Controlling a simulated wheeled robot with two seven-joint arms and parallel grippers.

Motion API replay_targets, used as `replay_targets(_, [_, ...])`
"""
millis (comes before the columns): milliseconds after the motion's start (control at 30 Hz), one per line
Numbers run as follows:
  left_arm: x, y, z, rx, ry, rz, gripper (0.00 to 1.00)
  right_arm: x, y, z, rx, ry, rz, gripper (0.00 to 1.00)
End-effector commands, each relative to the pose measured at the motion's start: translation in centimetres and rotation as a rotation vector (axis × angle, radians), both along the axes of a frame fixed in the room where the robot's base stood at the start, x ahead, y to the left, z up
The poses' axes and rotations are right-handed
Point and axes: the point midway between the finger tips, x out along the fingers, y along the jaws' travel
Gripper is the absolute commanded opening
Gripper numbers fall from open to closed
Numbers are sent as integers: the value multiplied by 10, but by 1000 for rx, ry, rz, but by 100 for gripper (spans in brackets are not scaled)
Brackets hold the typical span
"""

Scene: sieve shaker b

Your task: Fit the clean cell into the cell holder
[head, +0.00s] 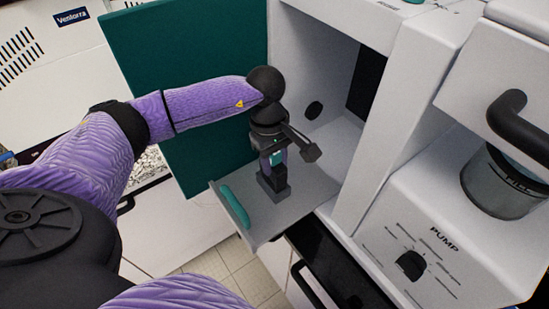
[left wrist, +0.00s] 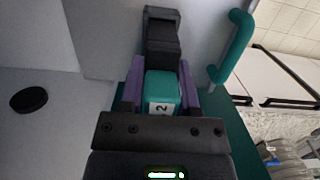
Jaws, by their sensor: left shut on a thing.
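My left gripper (head: 275,160) is shut on a small cell with a teal top (left wrist: 162,87) and a white label reading 2. In the left wrist view the cell sits between the two purple fingers. The black cell holder (head: 273,187) stands on the pulled-out grey tray, right under the gripper in the head view. It also shows just beyond the fingertips in the left wrist view (left wrist: 162,38). The cell's lower end is hidden, so I cannot tell whether it touches or enters the holder. My right gripper is not in view.
The grey tray (head: 290,205) with its teal handle (head: 236,210) juts out of the white instrument's open bay. A teal door panel (head: 190,60) stands open behind my left arm. A pump unit with a knob (head: 410,265) and a glass jar (head: 500,185) are at right.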

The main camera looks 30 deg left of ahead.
Motion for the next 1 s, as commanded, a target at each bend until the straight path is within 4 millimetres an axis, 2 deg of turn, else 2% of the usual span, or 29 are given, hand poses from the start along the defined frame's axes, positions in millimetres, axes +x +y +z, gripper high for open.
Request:
replay_targets(833, [0, 0, -22, 0, 0, 0, 0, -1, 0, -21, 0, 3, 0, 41])
replay_targets(867, [0, 0, -22, 0, -1, 0, 45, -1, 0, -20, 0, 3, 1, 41])
replay_targets(1000, [0, 0, -21, 0, -1, 0, 75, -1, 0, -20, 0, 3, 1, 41])
